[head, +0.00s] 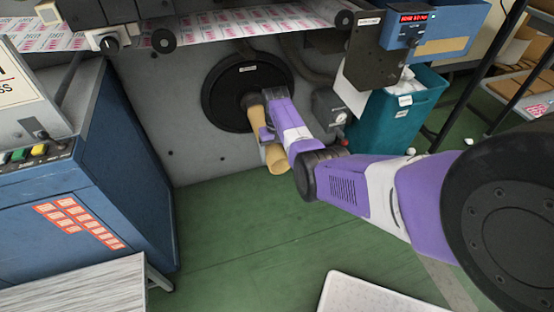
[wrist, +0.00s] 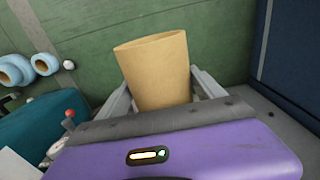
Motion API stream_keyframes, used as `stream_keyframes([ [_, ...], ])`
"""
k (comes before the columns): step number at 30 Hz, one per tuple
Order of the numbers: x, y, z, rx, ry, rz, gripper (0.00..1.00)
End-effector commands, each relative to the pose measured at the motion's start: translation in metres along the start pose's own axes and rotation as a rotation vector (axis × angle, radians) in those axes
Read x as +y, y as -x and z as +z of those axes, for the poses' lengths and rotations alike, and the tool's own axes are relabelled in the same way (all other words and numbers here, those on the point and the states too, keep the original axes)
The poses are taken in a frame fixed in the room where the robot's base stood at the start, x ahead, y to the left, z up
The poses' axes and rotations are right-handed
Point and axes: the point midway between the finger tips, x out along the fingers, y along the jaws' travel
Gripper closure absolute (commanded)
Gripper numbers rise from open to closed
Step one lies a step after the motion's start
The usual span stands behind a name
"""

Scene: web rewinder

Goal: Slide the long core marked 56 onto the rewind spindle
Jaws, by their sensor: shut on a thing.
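A long tan cardboard core (head: 277,160) slants across the front of the black round disc (head: 222,100) on the grey machine wall. Its far end is at the dark hub in the disc's middle; I cannot tell whether it is around the rewind spindle or only in front of it. My gripper (head: 266,134) is shut on the core partway along it. In the wrist view the core (wrist: 155,68) stands between the two grey fingers of my gripper (wrist: 160,95), its open near end facing up. No 56 mark is legible, and the spindle itself is hidden.
A blue cabinet (head: 95,165) stands to the left. A teal bin (head: 395,115) and a small grey box (head: 328,108) are to the right of the disc. A printed web (head: 215,28) runs above. Green floor (head: 240,235) below is clear, with a white slab (head: 370,295) at the front.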

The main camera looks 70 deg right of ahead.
Motion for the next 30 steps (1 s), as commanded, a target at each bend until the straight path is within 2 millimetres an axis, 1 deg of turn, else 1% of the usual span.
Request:
stream_keyframes([
  [1, 0.0, -0.002, -0.004, 0.003, 0.0, 0.0, 0.87],
  [9, 0.0, -0.002, -0.017, 0.004, 0.0, 0.0, 0.87],
  [30, 0.0, -0.003, -0.046, 0.004, 0.0, 0.0, 0.87],
])
